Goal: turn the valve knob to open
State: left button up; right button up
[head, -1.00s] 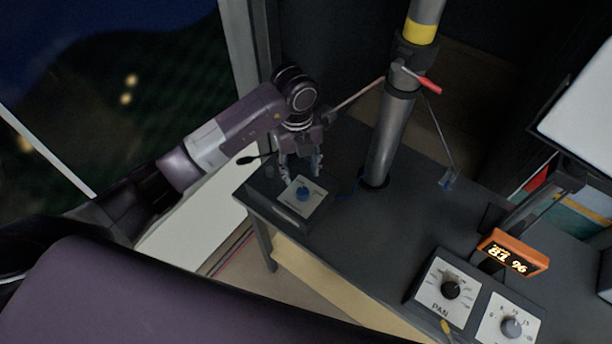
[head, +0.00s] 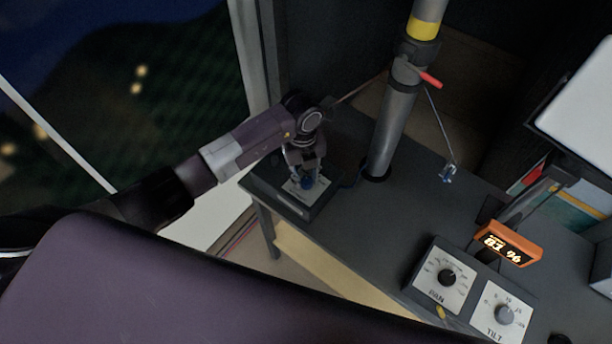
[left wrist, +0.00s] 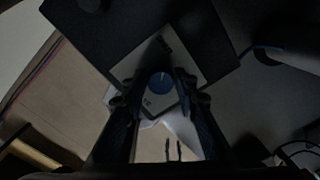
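The blue valve knob (head: 306,183) sits on a pale plate (head: 293,189) on a dark box (head: 275,190) at the table's left corner. My left gripper (head: 306,180) points down over it, one finger on each side of the knob. In the left wrist view the knob (left wrist: 160,83) shows between the two fingertips of my left gripper (left wrist: 156,96), with gaps on both sides, so the gripper is open around it. Part of the plate's lettering is hidden by the fingers. My right gripper is not in view.
A grey mast (head: 390,130) with a red-handled lever (head: 429,79) stands just right of the box. An orange display (head: 508,243) and the PAN (head: 447,277) and TILT (head: 504,313) knobs are at the lower right. The table between mast and display is mostly clear.

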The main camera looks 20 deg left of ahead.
pick_arm(q)
jog(key=c, duration=0.6)
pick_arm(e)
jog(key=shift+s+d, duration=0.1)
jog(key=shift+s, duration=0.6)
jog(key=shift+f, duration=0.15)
